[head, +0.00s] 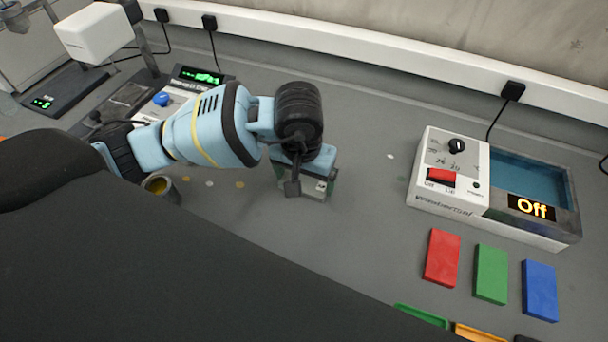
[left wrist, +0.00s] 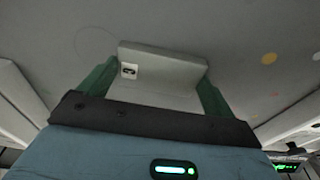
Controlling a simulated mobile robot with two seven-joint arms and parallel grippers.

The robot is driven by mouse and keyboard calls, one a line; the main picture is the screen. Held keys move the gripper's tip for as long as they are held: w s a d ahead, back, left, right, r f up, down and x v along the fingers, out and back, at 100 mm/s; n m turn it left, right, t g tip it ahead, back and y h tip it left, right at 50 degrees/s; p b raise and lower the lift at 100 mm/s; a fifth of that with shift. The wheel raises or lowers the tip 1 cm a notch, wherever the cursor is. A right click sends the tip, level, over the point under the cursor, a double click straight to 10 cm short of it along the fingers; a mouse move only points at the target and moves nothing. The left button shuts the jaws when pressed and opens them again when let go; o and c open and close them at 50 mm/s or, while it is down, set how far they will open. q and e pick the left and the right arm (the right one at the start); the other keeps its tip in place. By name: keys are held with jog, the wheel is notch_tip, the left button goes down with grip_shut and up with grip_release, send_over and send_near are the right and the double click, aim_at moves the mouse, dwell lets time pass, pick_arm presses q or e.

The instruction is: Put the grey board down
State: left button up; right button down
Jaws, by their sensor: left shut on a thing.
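The grey board (left wrist: 165,68) is a pale grey slab with a small white, black-marked label at one corner. It sits between the two green fingers of my left gripper (left wrist: 156,88) in the left wrist view. In the head view my left gripper (head: 306,183) points down over the grey bench, shut on the board (head: 314,192), which is mostly hidden by the gripper. The board is low over the bench; I cannot tell whether it touches. My right gripper is not in view.
A white control box with a blue basin and "Off" display (head: 531,208) stands at right. Red (head: 442,257), green (head: 491,274) and blue (head: 539,290) blocks lie before it. Bare bench (head: 365,215) lies between gripper and box.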

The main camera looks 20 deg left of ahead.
pick_arm(q)
jog(key=shift+f, duration=0.1)
jog(key=shift+f, duration=0.1)
jog(key=o, duration=0.8)
jog(key=shift+r, duration=0.75)
notch_tip(320, 180, up, 11)
jog(key=s, duration=0.1)
jog(key=shift+s, duration=0.2)
